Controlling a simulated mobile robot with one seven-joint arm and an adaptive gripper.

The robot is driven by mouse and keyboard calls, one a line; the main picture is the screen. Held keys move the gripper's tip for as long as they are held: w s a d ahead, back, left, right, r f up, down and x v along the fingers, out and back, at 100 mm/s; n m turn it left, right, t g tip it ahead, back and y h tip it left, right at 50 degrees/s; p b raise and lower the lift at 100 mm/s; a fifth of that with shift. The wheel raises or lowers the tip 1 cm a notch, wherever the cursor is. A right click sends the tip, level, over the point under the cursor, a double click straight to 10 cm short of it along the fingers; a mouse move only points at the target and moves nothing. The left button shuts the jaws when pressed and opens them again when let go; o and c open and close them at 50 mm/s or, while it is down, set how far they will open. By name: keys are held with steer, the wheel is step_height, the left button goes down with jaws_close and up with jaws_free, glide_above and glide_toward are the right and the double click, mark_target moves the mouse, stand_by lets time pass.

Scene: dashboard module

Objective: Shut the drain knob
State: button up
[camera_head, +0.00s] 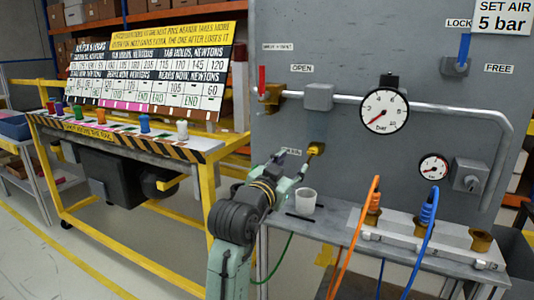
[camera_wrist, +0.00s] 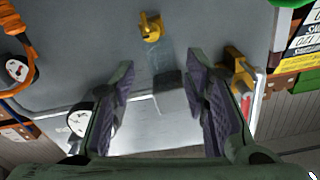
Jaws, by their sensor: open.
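The drain knob (camera_head: 316,149) is a small yellow fitting low on the grey panel, beside a label partly hidden by my gripper. In the wrist view the yellow knob (camera_wrist: 151,27) shows near the top, beyond the fingertips and roughly in line with the gap between them. My gripper (camera_head: 293,160) is just left of and below the knob in the head view. In the wrist view my gripper (camera_wrist: 161,60) has its two fingers wide apart, with nothing between them. I see no contact with the knob.
A white cup (camera_head: 305,201) stands on the shelf below the knob. A red-handled valve (camera_head: 262,82) and pipe are above. A large gauge (camera_head: 384,111) is up to the right. Orange (camera_head: 355,235) and blue (camera_head: 422,240) hoses hang from the right shelf.

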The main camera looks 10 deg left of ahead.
mark_target(311, 153)
steer(key=x, duration=0.3)
steer(key=f+p+x, duration=0.1)
steer(key=x, duration=0.3)
steer(key=d+p+x, duration=0.1)
steer(key=x, duration=0.3)
steer(key=shift+f, duration=0.15)
steer(key=shift+c, duration=0.3)
steer(key=shift+p, duration=0.3)
jaws_close()
